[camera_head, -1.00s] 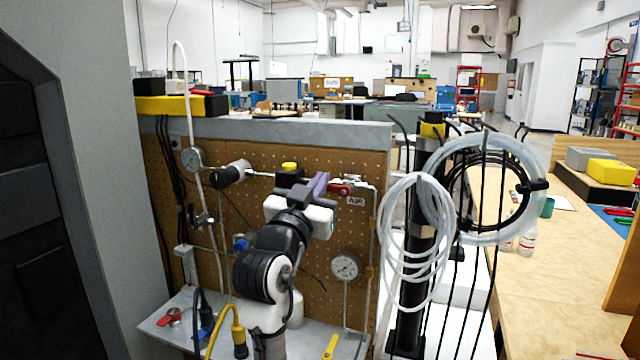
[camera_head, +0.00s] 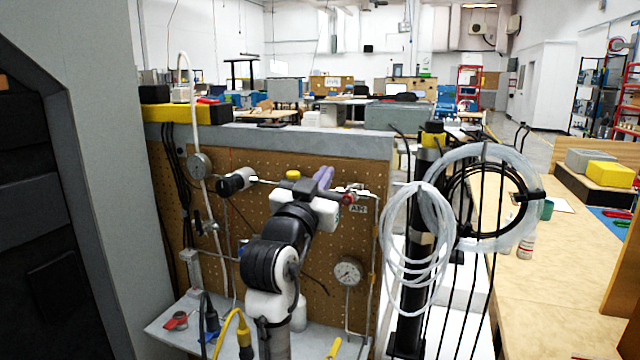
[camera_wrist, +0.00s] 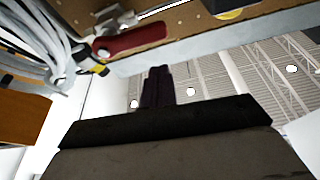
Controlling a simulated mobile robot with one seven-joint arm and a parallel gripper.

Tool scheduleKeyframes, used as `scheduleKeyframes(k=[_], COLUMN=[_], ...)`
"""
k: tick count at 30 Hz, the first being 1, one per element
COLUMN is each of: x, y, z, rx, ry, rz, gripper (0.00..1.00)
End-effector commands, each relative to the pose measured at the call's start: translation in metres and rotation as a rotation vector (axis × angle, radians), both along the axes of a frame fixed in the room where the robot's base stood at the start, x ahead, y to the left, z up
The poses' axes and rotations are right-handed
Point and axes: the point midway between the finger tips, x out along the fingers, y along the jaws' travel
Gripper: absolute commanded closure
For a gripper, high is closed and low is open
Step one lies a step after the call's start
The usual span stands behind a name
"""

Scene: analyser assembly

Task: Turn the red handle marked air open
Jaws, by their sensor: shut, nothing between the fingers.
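The red handle (camera_head: 349,198) is on the pipe fitting at the upper right of the pegboard, just above the AIR label (camera_head: 358,210). In the head view only a short red part shows. In the wrist view the red handle (camera_wrist: 133,41) is a long lever lying along the board near the top. In the wrist view the closed, empty fingers of my gripper (camera_wrist: 158,86) are below the lever, with a visible gap in the picture. Contact cannot be told.
A gauge (camera_head: 347,272) is below the handle, another gauge (camera_head: 199,166) at upper left. A black-capped cylinder (camera_head: 237,181) sits left of my gripper. Coiled clear tubes (camera_head: 418,250) hang on the right. A grey shelf (camera_head: 165,325) juts out below the pegboard.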

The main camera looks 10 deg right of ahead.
Motion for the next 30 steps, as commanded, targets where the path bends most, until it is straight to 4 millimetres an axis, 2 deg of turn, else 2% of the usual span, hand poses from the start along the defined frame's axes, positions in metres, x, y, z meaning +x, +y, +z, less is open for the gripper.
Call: scheduleKeyframes(k=[1, 2, 3, 9, 13, 19, 30], x=[0.002, -0.004, -0.014, -0.049, -0.065, -0.075, -0.076], y=[-0.003, 0.004, 0.011, 0.035, 0.046, 0.053, 0.053], z=[0.019, 0.003, -0.004, -0.018, -0.023, -0.026, -0.026], rx=[0.0, -0.001, 0.0, 0.001, 0.0, 0.0, 0.0], ry=[0.0, 0.0, -0.003, -0.002, -0.003, 0.0, 0.0], rz=[0.0, 0.004, 0.005, 0.004, 0.002, 0.002, 0.001], gripper=[1.0, 1.0, 1.0, 1.0, 1.0, 1.0, 1.0])
